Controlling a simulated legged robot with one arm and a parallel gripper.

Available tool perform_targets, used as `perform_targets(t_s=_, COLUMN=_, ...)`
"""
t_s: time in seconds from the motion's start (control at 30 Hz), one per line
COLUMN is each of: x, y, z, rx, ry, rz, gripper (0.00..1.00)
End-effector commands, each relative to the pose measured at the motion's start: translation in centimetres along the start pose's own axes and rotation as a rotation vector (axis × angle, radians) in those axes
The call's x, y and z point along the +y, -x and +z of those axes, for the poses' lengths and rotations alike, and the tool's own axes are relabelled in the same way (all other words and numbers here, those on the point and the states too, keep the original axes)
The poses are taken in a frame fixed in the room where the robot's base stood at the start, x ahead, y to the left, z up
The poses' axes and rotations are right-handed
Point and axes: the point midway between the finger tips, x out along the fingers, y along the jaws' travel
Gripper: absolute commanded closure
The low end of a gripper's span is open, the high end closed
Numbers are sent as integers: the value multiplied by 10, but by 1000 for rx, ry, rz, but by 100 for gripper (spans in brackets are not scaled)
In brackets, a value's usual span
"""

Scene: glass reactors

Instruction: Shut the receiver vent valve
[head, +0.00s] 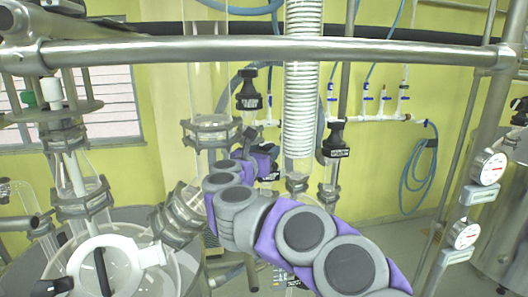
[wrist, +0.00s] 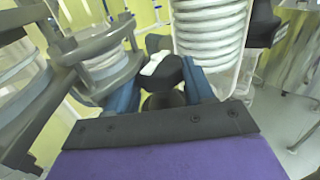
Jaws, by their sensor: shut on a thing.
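A black valve handle (wrist: 161,72) with a white label sits between the two blue fingers of my gripper (wrist: 163,86) in the wrist view. My gripper is shut on this handle. In the head view my gripper (head: 264,157) reaches in among the glassware, left of the white coiled hose. The held handle is largely hidden there by my gripper and arm. The label is too small to read, so I cannot tell by name whether this is the receiver vent valve.
Other black labelled valve handles stand at upper left (head: 248,92) and right (head: 334,140) of my gripper. The white coiled hose (head: 303,80) hangs close by. A steel rail (head: 270,49) crosses in front. A clamped glass joint (wrist: 100,62) is close on the left.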

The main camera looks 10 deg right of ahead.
Motion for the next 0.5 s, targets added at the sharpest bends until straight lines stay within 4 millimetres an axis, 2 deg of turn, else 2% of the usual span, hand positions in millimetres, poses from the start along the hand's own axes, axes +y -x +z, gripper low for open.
perform_targets(t_s=0.3, x=5, y=0, z=1, rx=-5, ry=5, rz=-176, gripper=78)
perform_targets(t_s=0.5, x=5, y=2, z=2, rx=-5, ry=2, rz=-233, gripper=78)
